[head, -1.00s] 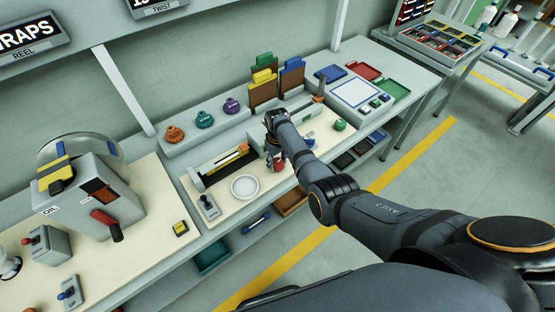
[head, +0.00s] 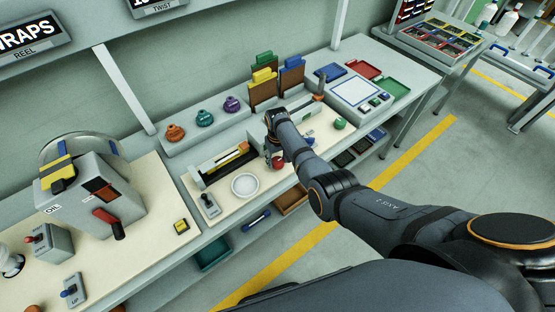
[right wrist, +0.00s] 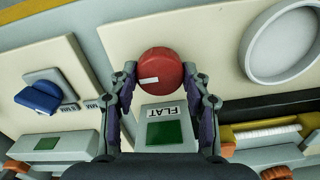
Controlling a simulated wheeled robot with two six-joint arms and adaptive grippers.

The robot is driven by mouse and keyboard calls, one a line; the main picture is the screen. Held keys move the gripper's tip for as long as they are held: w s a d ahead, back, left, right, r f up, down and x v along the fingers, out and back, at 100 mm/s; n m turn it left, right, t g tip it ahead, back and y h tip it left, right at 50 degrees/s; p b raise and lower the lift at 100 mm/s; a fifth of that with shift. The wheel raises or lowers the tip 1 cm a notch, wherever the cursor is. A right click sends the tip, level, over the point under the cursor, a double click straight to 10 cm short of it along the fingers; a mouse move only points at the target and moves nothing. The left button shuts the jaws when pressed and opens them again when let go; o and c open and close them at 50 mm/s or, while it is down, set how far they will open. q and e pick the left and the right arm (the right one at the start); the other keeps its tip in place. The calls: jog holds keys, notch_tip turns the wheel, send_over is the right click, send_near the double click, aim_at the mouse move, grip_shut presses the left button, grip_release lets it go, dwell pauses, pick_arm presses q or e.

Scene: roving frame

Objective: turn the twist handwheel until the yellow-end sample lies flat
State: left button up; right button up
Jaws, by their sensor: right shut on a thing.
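The twist handwheel (right wrist: 160,66) is a round red knob with a white mark on its face. It also shows in the head view (head: 278,162), partly covered by my right gripper (head: 271,155). In the right wrist view my right gripper (right wrist: 160,84) is shut on the handwheel, one finger on each side. The sample (right wrist: 268,134) is a pale bar with yellow by it in the right wrist view. My left gripper is not in view.
A green window (right wrist: 170,134) sits under a FLAT label beside the handwheel. Coloured knobs (head: 204,119) line the shelf behind. A grey OIL machine (head: 95,195) stands left.

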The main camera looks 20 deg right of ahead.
aim_at(277, 161)
jog(key=o, duration=1.2)
jog(key=shift+c, duration=0.2)
jog(key=shift+r, duration=0.1)
notch_tip(277, 161, up, 12)
